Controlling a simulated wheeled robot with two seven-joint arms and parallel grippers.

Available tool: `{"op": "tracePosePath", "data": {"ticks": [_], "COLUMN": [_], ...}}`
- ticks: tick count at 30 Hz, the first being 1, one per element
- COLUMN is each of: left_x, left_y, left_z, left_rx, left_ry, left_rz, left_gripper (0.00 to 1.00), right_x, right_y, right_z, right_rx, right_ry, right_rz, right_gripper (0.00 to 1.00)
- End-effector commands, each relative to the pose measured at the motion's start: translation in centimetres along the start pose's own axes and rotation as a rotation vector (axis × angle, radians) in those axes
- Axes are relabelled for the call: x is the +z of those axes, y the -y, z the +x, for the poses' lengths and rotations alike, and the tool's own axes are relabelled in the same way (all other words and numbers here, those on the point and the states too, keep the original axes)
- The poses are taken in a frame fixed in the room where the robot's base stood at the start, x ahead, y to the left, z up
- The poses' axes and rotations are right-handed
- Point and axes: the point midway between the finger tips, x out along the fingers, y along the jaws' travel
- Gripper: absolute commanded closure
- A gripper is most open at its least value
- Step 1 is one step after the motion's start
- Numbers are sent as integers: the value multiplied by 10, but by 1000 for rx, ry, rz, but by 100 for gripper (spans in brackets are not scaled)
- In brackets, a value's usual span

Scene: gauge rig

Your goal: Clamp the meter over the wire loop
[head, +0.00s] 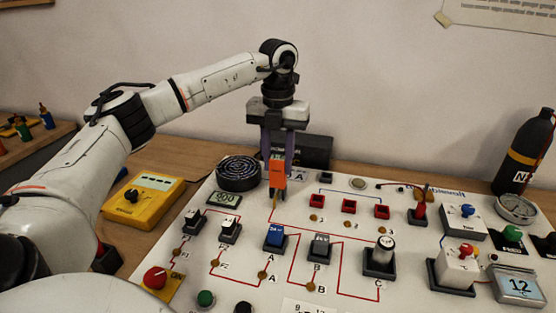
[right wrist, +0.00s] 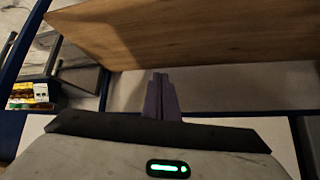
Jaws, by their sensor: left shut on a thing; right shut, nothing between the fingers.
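My left gripper (head: 278,158) points straight down over the back of the white panel. It is shut on an orange tool (head: 278,174), which looks like the clamp meter, held upright between the purple fingers. A thin yellowish piece (head: 275,200) shows just below the tool, near the panel surface; I cannot tell whether it is part of the meter or the wire loop. No wire loop can be made out clearly, and I cannot tell whether the meter is around it. My right gripper (right wrist: 161,97) is shut and empty in the right wrist view, facing a wooden surface.
The white panel (head: 330,270) carries several switches and knobs. A round black speaker grille (head: 238,173) is left of the gripper, and a dark box (head: 312,152) stands behind it. A yellow instrument (head: 144,200) lies left of the panel. A black bottle (head: 527,153) stands at right.

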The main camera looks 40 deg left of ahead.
Motion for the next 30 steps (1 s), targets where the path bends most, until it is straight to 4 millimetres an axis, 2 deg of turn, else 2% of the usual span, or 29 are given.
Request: {"op": "tracePosePath", "data": {"ticks": [11, 20, 30], "left_x": [0, 0, 0], "left_y": [0, 0, 1], "left_z": [-5, -29, -52], "left_rx": [-1, -1, -1], "left_ry": [1, 1, 2], "left_rz": [0, 0, 1], "left_gripper": [95, 95, 95], "right_x": [-3, -19, -23], "right_y": [0, 2, 2], "right_z": [-3, -20, -23], "right_rx": [0, 0, 0], "right_ry": [0, 0, -1], "right_rz": [0, 0, 0], "right_gripper": [100, 100, 100]}}
